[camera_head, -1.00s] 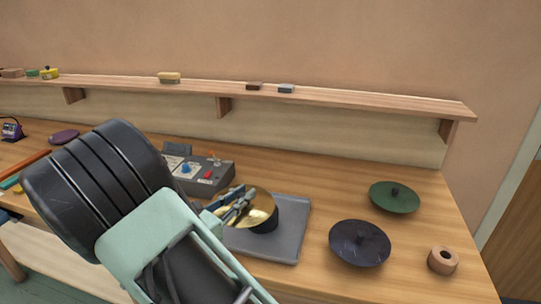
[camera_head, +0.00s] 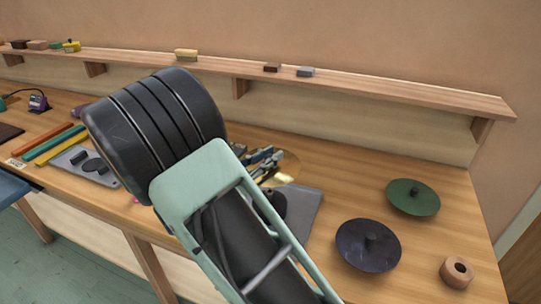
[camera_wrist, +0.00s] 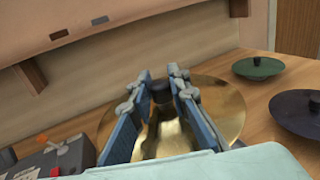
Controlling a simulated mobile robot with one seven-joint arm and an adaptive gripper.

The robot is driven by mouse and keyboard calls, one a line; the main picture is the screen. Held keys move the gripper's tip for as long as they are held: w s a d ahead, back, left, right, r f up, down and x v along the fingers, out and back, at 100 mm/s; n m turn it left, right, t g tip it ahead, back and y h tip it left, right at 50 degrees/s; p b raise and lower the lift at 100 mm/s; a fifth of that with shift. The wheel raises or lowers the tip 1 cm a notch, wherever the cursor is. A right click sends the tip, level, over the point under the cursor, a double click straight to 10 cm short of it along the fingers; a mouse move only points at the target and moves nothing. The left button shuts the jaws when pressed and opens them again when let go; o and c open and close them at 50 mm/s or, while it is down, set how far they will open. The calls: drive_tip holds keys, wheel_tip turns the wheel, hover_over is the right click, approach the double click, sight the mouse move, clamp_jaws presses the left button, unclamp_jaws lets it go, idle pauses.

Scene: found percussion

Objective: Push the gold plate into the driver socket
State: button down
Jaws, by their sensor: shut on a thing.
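The gold plate (camera_head: 288,165) is a shiny round disc with a dark knob (camera_wrist: 162,92) at its centre. My gripper (camera_head: 270,165) is over the plate, and the wrist view shows its blue fingers (camera_wrist: 162,78) on both sides of the knob, shut on it. The plate appears held up above the bench, behind the driver. The driver (camera_head: 276,203) looks like a short black cylinder on a grey tray (camera_head: 304,208). My arm hides part of both, and the socket opening cannot be made out. The wrist view does not show the driver.
A dark disc (camera_head: 367,246), a green disc (camera_head: 413,197) and a wooden ring (camera_head: 456,272) stand on the bench at right. A grey control box (camera_wrist: 62,158) is left of the plate. A wooden shelf (camera_head: 400,93) runs along the wall behind.

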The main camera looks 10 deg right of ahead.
sight(269, 174)
drive_tip(key=shift+r+p, duration=0.1)
drive_tip(key=shift+p, duration=0.2)
drive_tip(key=shift+f+b, duration=1.8)
drive_tip(key=shift+f, duration=1.2)
drive_tip(key=shift+p, duration=0.4)
drive_tip(key=shift+f+b, duration=0.95)
drive_tip(key=shift+f, duration=0.7)
drive_tip(key=c, duration=1.7)
unclamp_jaws()
drive_tip(key=shift+c, duration=0.2)
